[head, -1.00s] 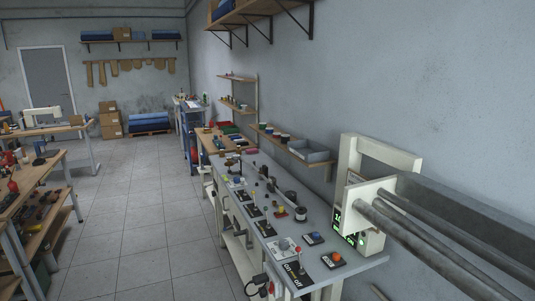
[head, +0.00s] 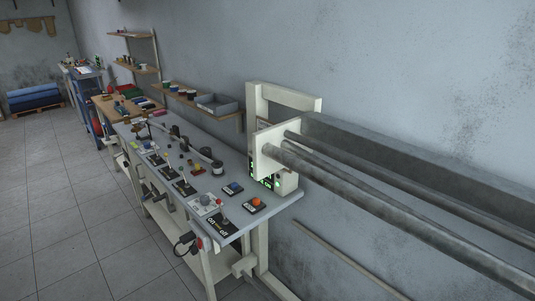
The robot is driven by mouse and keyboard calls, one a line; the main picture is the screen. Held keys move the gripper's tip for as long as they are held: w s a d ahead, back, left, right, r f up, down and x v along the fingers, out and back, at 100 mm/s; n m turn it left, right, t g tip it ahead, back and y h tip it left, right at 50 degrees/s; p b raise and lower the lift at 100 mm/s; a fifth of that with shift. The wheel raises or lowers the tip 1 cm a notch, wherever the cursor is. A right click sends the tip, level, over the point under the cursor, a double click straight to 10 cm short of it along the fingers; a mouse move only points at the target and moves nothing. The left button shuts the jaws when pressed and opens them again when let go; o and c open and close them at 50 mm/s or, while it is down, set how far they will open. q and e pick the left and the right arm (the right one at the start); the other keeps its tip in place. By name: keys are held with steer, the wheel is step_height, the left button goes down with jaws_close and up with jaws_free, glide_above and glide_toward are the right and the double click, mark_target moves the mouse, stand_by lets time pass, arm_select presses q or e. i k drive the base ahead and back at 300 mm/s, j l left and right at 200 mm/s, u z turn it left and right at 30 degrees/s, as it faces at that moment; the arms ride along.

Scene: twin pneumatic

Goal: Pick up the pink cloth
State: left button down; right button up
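I cannot make out a pink cloth for certain in the head view. Small coloured pieces lie on the wooden bench (head: 108,108) at the back left, too small to tell apart. Neither of my grippers is in view.
A machine with long grey rollers (head: 370,205) fills the right side. Shelves (head: 183,93) hang behind. The tiled floor (head: 70,220) at left is clear.

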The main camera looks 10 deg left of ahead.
mark_target(162, 112)
steer(key=i+j, duration=0.15)
steer(key=j, duration=0.35)
steer(key=i+j+z, duration=0.15)
steer(key=j, duration=0.35)
steer(key=i+j, duration=0.1)
steer(key=j, duration=0.4)
steer(key=i+j+z, duration=0.15)
steer(key=j, duration=0.4)
steer(key=i+j+z, duration=0.35)
steer(key=j, duration=1.05)
steer(key=j+z, duration=0.35)
steer(key=j, duration=1.05)
steer(key=k+j+z, duration=0.1)
steer(key=j+z, duration=0.2)
steer(key=j, duration=1.1)
